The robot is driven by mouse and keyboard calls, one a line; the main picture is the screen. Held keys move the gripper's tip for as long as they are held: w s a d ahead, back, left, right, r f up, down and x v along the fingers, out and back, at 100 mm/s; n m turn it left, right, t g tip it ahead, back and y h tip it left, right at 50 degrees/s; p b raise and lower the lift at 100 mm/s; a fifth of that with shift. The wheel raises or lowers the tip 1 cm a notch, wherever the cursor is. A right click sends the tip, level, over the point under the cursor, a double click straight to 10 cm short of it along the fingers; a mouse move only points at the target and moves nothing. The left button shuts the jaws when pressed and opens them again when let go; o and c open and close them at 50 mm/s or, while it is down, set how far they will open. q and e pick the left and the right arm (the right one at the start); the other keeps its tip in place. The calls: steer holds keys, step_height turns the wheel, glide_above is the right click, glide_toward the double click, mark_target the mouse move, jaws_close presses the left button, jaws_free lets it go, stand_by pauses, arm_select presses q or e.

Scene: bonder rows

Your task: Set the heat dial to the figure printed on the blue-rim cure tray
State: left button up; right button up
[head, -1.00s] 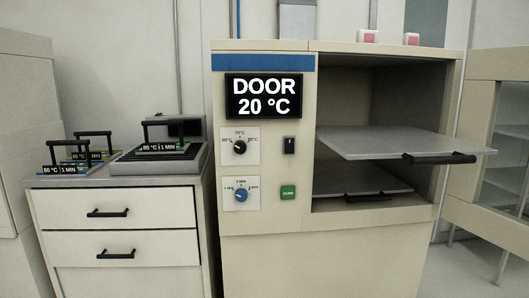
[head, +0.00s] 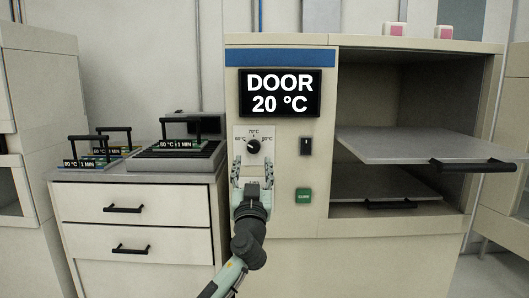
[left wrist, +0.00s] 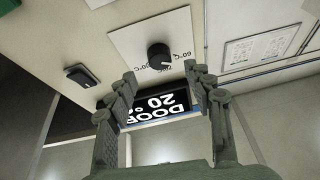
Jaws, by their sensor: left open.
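The heat dial (head: 253,146) is a black knob on a white plate on the oven front. Its pale mark appears to point up-left, toward the left-hand temperature label. The knob also shows upside down in the left wrist view (left wrist: 159,56). My left gripper (head: 252,172) is open and empty just below the dial; in the left wrist view its fingers (left wrist: 160,72) stand apart, short of the knob. The blue-rim cure tray (head: 84,164) seems to be the front left one on the cabinet; its label is too small to read surely. My right gripper is out of view.
The display (head: 280,93) reads DOOR 20 °C. A black switch (head: 306,146) and green button (head: 303,195) are right of the dial. The oven is open, with a shelf (head: 410,146) jutting out. Other trays stand on the cabinet.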

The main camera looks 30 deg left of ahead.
mark_target(253, 150)
arm_select(q)
steer(key=p+x, duration=0.1)
steer(key=x, duration=0.3)
steer(key=shift+w+a+r, duration=0.1)
steer(key=shift+a, duration=0.05)
steer(key=shift+w+a+r, duration=0.1)
steer(key=shift+w+a, duration=0.2)
steer(key=shift+w, duration=0.25)
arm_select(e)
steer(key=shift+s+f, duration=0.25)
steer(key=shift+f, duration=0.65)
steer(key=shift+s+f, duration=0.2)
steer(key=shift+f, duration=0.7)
arm_select(q)
steer(key=c, duration=1.2)
